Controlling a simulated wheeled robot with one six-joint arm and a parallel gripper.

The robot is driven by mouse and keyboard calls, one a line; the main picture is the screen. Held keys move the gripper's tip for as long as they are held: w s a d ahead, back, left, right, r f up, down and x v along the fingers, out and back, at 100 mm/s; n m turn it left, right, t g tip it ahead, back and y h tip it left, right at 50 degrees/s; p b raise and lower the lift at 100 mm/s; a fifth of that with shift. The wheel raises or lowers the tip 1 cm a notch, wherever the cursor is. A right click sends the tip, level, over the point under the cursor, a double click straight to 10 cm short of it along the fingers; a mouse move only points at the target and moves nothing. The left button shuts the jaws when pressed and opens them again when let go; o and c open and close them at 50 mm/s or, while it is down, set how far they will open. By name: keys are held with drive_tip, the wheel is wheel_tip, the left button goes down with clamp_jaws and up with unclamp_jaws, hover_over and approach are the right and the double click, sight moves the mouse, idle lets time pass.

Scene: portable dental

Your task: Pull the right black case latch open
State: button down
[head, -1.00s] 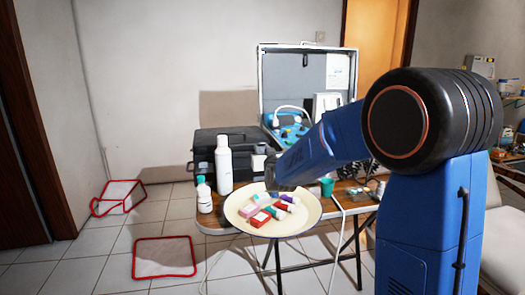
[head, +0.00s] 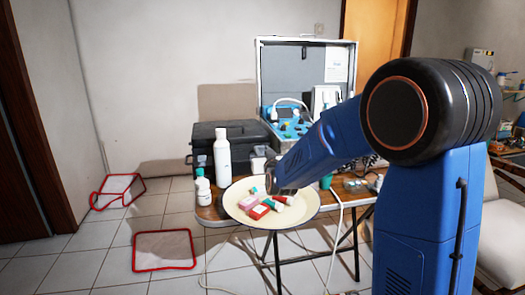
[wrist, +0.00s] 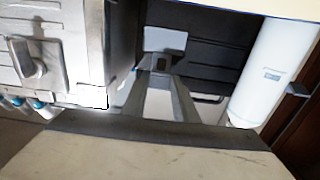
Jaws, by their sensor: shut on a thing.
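The black case (head: 236,133) stands at the back left of the table, behind a tall white bottle (head: 221,160). In the wrist view its dark ribbed side (wrist: 222,55) fills the upper middle. A small grey latch (wrist: 165,40) shows on that side. My gripper (wrist: 161,80) reaches up to this latch, and its narrow fingers are shut on it. The contact itself is dark and partly hidden. In the head view my gripper (head: 271,180) is seen from behind, above the plate's back edge, and the latch is hidden.
The white bottle (wrist: 275,65) is close on the other side. A cream plate (head: 240,212) with small boxes and tubes is at the front.

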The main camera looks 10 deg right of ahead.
drive_tip(key=shift+f, duration=0.3)
drive_tip(key=c, duration=1.4)
unclamp_jaws()
drive_tip(key=shift+w, duration=0.1)
drive_tip(key=shift+r, duration=0.2)
drive_tip(key=s, duration=1.7)
drive_tip(key=shift+s, duration=0.25)
